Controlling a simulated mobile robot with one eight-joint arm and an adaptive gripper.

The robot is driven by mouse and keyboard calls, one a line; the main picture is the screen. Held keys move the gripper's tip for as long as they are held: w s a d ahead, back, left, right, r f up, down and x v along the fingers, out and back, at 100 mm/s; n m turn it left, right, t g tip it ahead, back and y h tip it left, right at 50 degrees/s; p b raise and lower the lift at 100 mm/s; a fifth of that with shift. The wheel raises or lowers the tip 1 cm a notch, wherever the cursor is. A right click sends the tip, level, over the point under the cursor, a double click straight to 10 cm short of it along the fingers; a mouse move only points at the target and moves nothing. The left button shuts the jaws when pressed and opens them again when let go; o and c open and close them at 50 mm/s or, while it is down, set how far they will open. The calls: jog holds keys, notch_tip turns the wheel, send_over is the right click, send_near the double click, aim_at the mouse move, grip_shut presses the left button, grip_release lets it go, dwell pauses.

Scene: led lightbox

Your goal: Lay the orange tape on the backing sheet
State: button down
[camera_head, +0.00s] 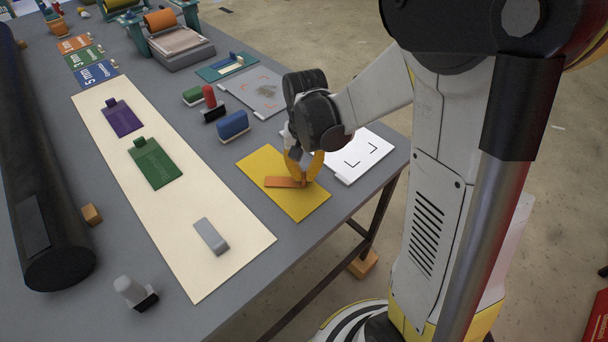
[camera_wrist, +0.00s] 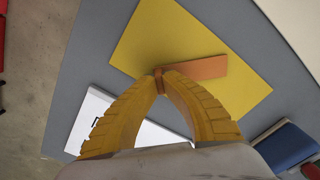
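The orange tape (camera_head: 281,182) is a short flat strip over the yellow sheet (camera_head: 262,163). It also shows in the wrist view (camera_wrist: 205,68). My gripper (camera_head: 303,180) points down at the tape's right end. In the wrist view my yellow fingertips (camera_wrist: 160,77) meet on a small upright orange tab at the tape's end. I cannot tell whether the tape touches the yellow sheet or is just above it. A long cream sheet (camera_head: 188,222), which looks like the backing sheet, lies to the left. It bears a purple piece (camera_head: 122,120), a green piece (camera_head: 155,163) and a grey block (camera_head: 211,236).
A white sheet with black corner marks (camera_head: 357,157) lies right of the yellow one. A blue block (camera_head: 233,125) and red and green blocks stand behind. A black roll (camera_head: 40,200) runs along the left. The cream sheet's near part is bare around the grey block.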

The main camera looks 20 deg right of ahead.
jog(key=shift+f, duration=0.1)
jog(key=c, duration=2)
grip_release()
jog(key=shift+f, duration=0.1)
jog(key=o, duration=0.4)
notch_tip(320, 180, up, 11)
jog(key=p, duration=0.4)
jog(key=shift+s+a+r+n+t, duration=0.8)
jog(key=shift+s+r+t, duration=0.5)
jog(key=shift+s, duration=0.55)
jog(key=shift+s+a+r+n+t, duration=0.55)
jog(key=shift+s+r+n+t, duration=0.5)
jog(key=shift+s+r, duration=0.65)
jog(key=shift+s+a+r+n+t, duration=0.8)
jog(key=shift+s+r+t, duration=0.45)
jog(key=shift+s, duration=0.7)
